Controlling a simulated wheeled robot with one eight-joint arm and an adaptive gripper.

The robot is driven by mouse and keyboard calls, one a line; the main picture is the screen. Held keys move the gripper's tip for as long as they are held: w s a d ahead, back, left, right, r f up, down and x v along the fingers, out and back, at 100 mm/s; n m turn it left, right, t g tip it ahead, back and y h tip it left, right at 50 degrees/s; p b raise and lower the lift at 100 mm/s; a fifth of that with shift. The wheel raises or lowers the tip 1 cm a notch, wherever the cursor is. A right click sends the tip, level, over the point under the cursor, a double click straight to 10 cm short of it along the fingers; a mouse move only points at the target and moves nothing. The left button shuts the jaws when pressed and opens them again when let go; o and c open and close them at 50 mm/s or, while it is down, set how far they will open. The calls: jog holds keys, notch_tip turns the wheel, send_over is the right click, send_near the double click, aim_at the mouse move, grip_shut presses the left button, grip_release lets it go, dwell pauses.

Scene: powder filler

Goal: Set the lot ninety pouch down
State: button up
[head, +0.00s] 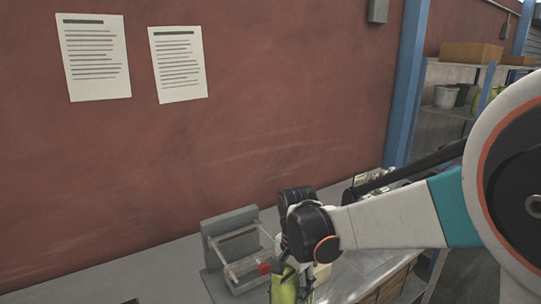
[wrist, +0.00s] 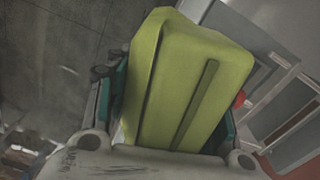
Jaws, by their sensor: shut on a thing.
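A yellow-green pouch (wrist: 190,85) with a dark stripe down its face fills the middle of the wrist view. My gripper (wrist: 172,105) is shut on it, with a teal-edged finger on each side. In the head view the pouch (head: 284,284) hangs below my wrist, partly hidden by it and cut by the bottom edge. The gripper's fingers are hard to make out there. I cannot read any lot marking on the pouch, and I cannot tell whether its lower end touches anything.
A grey machine with a clear guard frame (head: 238,252) and a red knob (head: 264,267) stands on the bench (head: 150,279), close left of the pouch. The bench's left part looks mostly clear. A blue post (head: 405,85) and shelves with pots (head: 445,96) are at the right.

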jog(key=d+f+n+b, duration=0.3)
jog(key=d+f+b, duration=0.1)
jog(key=f, duration=0.5)
jog(key=d+f+n+b, duration=0.3)
jog(key=d+f+b, duration=0.2)
jog(key=f, duration=0.5)
jog(key=d+f+n+b, duration=0.3)
jog(key=d+f+b, duration=0.2)
jog(key=f+b, duration=0.3)
jog(key=shift+w+d+f, duration=0.25)
jog(key=shift+f, duration=0.55)
jog(key=shift+s, duration=0.1)
